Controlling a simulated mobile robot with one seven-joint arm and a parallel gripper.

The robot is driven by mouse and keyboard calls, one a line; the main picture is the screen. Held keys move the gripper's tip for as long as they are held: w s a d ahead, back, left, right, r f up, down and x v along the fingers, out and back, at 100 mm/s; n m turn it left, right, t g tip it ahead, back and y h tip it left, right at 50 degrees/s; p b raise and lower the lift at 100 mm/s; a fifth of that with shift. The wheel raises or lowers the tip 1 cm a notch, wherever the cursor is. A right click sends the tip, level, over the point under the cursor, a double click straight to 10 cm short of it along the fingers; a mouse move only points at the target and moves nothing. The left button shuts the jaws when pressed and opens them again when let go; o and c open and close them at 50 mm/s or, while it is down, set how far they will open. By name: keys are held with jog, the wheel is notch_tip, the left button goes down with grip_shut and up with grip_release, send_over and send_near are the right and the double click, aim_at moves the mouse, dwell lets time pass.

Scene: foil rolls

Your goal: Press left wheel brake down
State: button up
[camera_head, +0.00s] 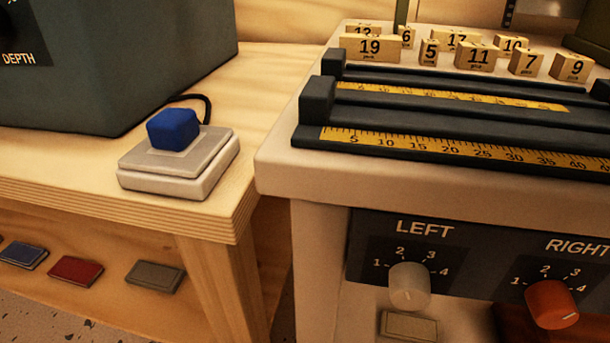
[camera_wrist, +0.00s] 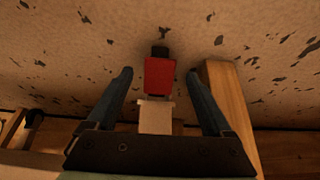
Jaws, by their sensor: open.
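In the wrist view, a red block-like part (camera_wrist: 160,76) with a dark end (camera_wrist: 160,51) shows over speckled floor, and a pale beige piece (camera_wrist: 155,117) adjoins it. The red part looks like a wheel brake, but I cannot tell whether it is the left one. My gripper (camera_wrist: 159,71) is open, with one dark finger on each side of the red part in the picture. No contact shows, and the depth between them is unclear. The head view shows neither my gripper nor any wheel.
A wooden post (camera_wrist: 229,110) stands close right of my gripper. In the head view, a pale machine (camera_head: 320,225) carries a LEFT knob (camera_head: 410,286) and a RIGHT knob (camera_head: 552,304). A wooden bench (camera_head: 225,211) at left holds a blue button (camera_head: 173,129).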

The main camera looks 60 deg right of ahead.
jog(key=p+v, duration=0.6)
jog(key=v, duration=0.5)
jog(key=shift+r, duration=0.1)
